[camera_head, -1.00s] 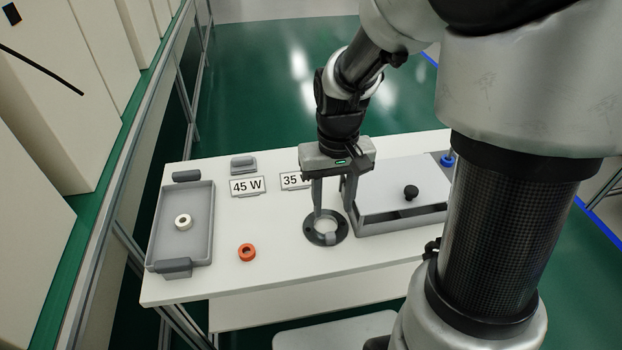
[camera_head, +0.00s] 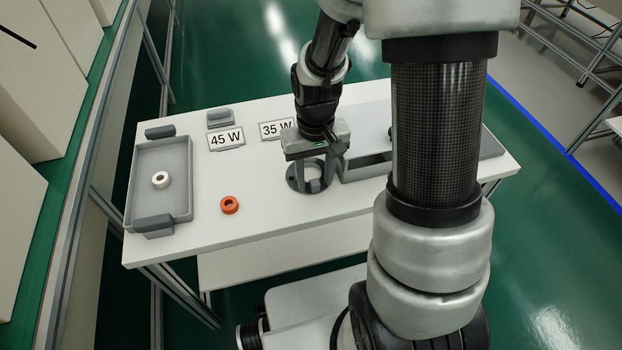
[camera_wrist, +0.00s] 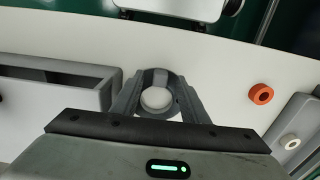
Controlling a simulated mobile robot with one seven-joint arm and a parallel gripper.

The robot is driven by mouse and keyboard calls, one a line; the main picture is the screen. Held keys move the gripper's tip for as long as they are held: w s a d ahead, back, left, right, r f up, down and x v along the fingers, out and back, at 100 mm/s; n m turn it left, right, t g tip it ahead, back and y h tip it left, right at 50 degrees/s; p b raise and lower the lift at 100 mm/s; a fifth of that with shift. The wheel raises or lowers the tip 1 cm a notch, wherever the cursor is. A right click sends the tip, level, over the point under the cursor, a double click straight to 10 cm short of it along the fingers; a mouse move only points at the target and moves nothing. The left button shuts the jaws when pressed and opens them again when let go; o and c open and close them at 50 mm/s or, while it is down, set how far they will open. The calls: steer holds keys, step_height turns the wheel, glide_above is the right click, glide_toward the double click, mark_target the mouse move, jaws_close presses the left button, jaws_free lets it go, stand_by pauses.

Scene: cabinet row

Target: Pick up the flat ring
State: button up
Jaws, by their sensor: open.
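The flat ring (camera_head: 293,182) is a dark grey disc with a wide central hole. It lies flat on the white table, left of the grey box. My gripper (camera_head: 313,179) points down right over it, with its fingers open and low at the ring.
A small orange ring (camera_head: 229,205) lies to the left. A grey tray (camera_head: 183,205) with a white ring (camera_head: 160,180) is further left. The 45 W sign (camera_head: 226,139) and 35 W sign (camera_head: 276,129) stand behind. A grey box (camera_head: 365,170) is close on the right.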

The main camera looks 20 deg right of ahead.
jaws_close()
steer(key=shift+r, duration=0.15)
